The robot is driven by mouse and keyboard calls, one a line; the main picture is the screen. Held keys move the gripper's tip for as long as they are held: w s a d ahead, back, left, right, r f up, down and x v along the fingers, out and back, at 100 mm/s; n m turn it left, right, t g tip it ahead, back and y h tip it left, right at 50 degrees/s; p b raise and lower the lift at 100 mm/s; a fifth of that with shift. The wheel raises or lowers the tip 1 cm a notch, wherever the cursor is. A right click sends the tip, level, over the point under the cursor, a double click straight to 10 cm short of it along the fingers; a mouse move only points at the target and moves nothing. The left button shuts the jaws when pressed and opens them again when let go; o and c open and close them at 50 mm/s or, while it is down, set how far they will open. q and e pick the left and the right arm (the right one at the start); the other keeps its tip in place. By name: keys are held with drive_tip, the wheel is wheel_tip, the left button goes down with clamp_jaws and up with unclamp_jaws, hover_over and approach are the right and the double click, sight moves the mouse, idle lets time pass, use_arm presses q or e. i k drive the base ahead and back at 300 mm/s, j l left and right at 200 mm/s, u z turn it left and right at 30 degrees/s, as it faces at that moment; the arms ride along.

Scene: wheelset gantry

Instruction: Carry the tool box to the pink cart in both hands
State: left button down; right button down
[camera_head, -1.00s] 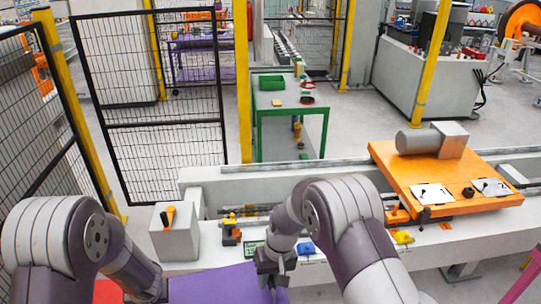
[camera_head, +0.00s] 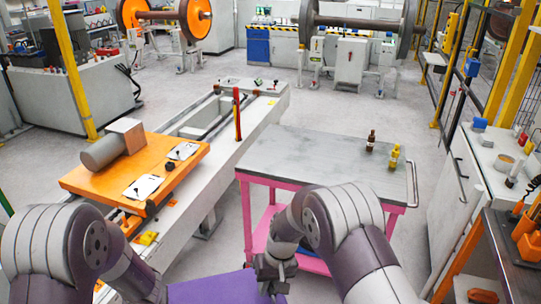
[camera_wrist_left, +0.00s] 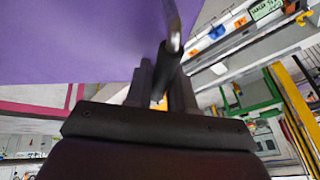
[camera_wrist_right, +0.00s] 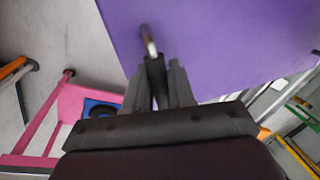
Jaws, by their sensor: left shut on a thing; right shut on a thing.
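The purple tool box (camera_head: 215,289) shows at the bottom of the head view between my arms, its near part cut off. It also shows in the left wrist view (camera_wrist_left: 75,40) and the right wrist view (camera_wrist_right: 215,45). My right gripper (camera_head: 272,276) is shut on a metal handle at the box's side, as the right wrist view (camera_wrist_right: 155,75) shows. My left gripper (camera_wrist_left: 162,80) is shut on another metal handle. The pink cart (camera_head: 300,160) stands ahead and to the right, with a grey top and pink legs. The box is apart from it, on the near side.
A brown bottle (camera_head: 371,140) and a yellow bottle (camera_head: 394,158) stand on the cart's far right. Most of its top is clear. A long gantry bed with an orange plate (camera_head: 135,170) lies to the left. A cluttered bench (camera_head: 490,165) is at the right.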

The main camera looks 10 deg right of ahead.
sight(291, 153)
drive_tip(key=i+l+z, duration=0.1)
drive_tip(key=i+z, duration=0.55)
drive_tip(key=z, duration=0.15)
drive_tip(key=i+j+z, duration=0.15)
drive_tip(key=i+z, duration=0.25)
drive_tip(key=i+j, duration=0.45)
drive_tip(key=i, duration=0.15)
drive_tip(key=i+j, duration=0.9)
drive_tip(key=i, duration=0.25)
